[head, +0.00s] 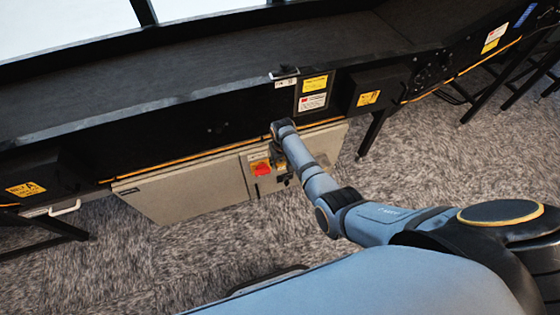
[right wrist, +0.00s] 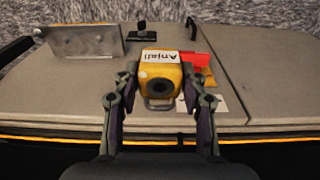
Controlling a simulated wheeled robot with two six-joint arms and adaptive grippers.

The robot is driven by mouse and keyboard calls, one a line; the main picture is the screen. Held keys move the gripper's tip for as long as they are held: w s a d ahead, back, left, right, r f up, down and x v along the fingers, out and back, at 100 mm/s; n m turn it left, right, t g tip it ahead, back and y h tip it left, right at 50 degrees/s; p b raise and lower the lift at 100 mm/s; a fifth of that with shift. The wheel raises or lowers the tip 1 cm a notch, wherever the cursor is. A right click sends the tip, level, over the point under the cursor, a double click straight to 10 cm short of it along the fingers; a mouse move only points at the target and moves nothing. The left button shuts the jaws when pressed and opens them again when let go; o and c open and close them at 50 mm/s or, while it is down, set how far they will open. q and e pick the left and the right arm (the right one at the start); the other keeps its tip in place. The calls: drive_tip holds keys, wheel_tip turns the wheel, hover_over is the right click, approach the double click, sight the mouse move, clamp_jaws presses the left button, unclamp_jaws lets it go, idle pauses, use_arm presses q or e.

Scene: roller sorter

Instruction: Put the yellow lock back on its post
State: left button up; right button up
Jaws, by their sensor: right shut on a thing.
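The yellow lock (right wrist: 160,75) has a white label reading "Anjali", a dark round spot and a grey metal loop. My right gripper (right wrist: 163,82) is shut on it, with a finger on each side, over the grey cabinet. In the head view my right gripper (head: 284,170) is at the cabinet's right part, small and partly hidden by my arm. I cannot clearly make out the lock there. A small black upright piece on a dark plate (right wrist: 142,33) stands beyond the lock; I cannot tell whether it is the post. My left gripper is not in view.
The grey cabinet (head: 185,190) hangs under the black conveyor (head: 200,90). A red switch (head: 260,167) is on its front, and in the wrist view it (right wrist: 197,61) is close to the lock's right. A metal bracket (right wrist: 85,41) stands at left. Carpet below is clear.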

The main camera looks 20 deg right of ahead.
sight(280, 162)
drive_tip(key=shift+r+p, duration=1.4)
drive_tip(key=shift+r, duration=0.2)
drive_tip(key=shift+f, duration=0.1)
